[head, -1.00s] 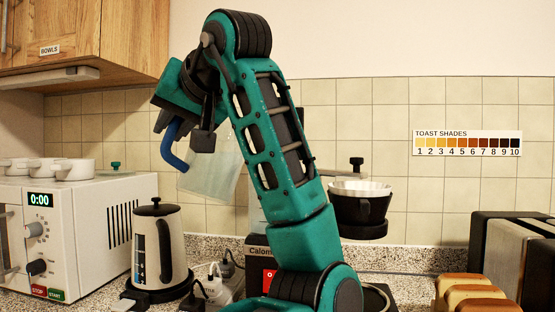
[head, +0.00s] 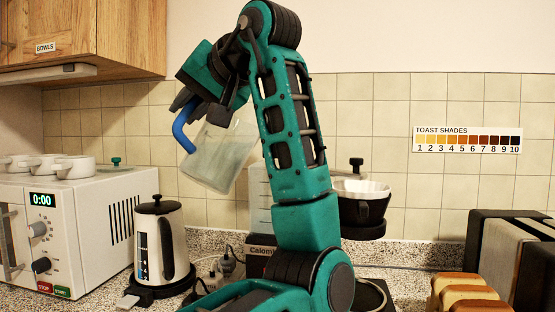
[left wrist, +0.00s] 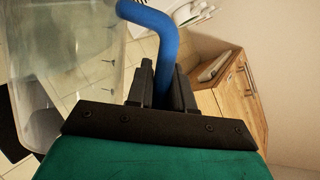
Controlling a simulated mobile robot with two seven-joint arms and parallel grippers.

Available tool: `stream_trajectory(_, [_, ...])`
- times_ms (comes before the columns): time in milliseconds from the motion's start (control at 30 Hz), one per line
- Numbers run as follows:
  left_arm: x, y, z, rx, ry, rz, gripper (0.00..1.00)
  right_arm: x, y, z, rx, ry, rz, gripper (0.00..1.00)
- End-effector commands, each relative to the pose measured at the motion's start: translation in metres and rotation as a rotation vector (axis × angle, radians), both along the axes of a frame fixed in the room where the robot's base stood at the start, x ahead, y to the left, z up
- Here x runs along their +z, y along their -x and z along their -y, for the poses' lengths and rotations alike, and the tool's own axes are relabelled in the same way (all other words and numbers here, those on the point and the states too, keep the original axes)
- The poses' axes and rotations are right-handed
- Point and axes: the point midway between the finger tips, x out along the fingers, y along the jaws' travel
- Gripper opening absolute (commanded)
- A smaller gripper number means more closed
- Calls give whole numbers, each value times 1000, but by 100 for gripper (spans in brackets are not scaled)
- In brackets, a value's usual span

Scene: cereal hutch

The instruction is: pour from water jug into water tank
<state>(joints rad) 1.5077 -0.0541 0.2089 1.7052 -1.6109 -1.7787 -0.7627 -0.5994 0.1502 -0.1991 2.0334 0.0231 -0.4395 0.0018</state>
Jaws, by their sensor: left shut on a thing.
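The water jug (head: 222,158) is clear, with a blue handle (head: 183,128). It is held tilted in the air, left of the arm in the head view. My left gripper (head: 195,103) is shut on the handle. In the left wrist view the fingers (left wrist: 162,85) close around the blue handle (left wrist: 158,25), with the clear jug wall (left wrist: 60,70) at left. The water tank (head: 259,198) is a clear box at the back of the coffee maker, to the right of and below the jug. My left arm hides much of it. My right gripper is not in view.
The coffee maker's black-and-white dripper (head: 362,205) stands right of my arm. A kettle (head: 160,245) and a microwave (head: 75,235) with cups on top stand at left. A toaster (head: 500,255) and bread (head: 465,290) are at right. A wooden cabinet (head: 125,40) hangs upper left.

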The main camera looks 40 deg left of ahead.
Motion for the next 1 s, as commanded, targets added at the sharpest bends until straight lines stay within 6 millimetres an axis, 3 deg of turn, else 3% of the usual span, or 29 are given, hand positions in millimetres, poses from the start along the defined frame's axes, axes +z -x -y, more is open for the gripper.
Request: stream_trajectory(1000, [43,-24,3,2,-33,-285,0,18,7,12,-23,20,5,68])
